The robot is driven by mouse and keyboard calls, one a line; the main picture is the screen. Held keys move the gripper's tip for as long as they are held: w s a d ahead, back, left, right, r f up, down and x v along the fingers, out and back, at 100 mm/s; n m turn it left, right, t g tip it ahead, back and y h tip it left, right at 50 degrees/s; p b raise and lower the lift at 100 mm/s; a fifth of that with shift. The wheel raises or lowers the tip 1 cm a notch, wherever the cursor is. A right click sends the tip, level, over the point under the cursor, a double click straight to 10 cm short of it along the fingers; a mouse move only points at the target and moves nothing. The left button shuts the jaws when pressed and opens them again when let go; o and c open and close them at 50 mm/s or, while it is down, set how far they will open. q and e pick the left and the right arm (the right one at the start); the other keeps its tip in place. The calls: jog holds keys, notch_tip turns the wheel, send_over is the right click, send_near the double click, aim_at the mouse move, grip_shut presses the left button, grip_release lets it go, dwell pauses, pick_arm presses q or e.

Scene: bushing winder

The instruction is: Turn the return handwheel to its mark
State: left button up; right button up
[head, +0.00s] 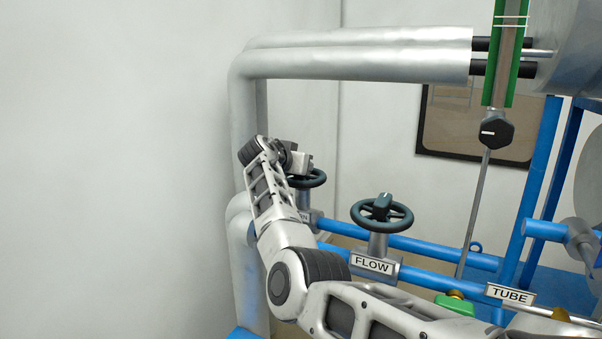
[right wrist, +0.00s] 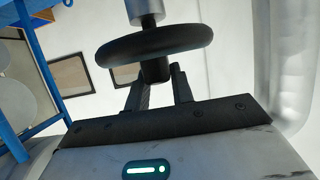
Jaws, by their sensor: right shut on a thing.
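The return handwheel (head: 311,181) is a dark wheel on the far blue pipe, at the left of the head view. Its label (head: 304,216) is partly hidden by my arm, with only its last letters showing. My right gripper (head: 294,163) is over this wheel, shut on its centre knob. In the right wrist view the wheel's rim (right wrist: 125,50) crosses the top, and the two fingers (right wrist: 160,92) stand on either side of the dark hub (right wrist: 156,72). I cannot make out the mark. My left gripper is in neither view.
The flow handwheel (head: 400,217), with its FLOW label (head: 373,264), stands right of my right forearm. A TUBE label (head: 510,294) and a green valve part (head: 455,303) are at lower right. Silver pipes (head: 360,64) run behind and above. The left wall side is clear.

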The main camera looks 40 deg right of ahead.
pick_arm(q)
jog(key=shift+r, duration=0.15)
pick_arm(e)
jog(key=shift+f, duration=0.25)
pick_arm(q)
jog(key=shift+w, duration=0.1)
pick_arm(e)
jog(key=o, duration=1)
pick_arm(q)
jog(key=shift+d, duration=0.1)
pick_arm(e)
jog(key=shift+r, duration=0.1)
jog(key=shift+s+a+r, duration=0.15)
jog(key=shift+a+r, duration=0.05)
jog(key=shift+a, duration=0.3)
pick_arm(q)
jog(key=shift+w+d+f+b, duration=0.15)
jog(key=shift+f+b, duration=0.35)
jog(key=shift+b, duration=0.75)
pick_arm(e)
jog(key=shift+v, duration=7.5)
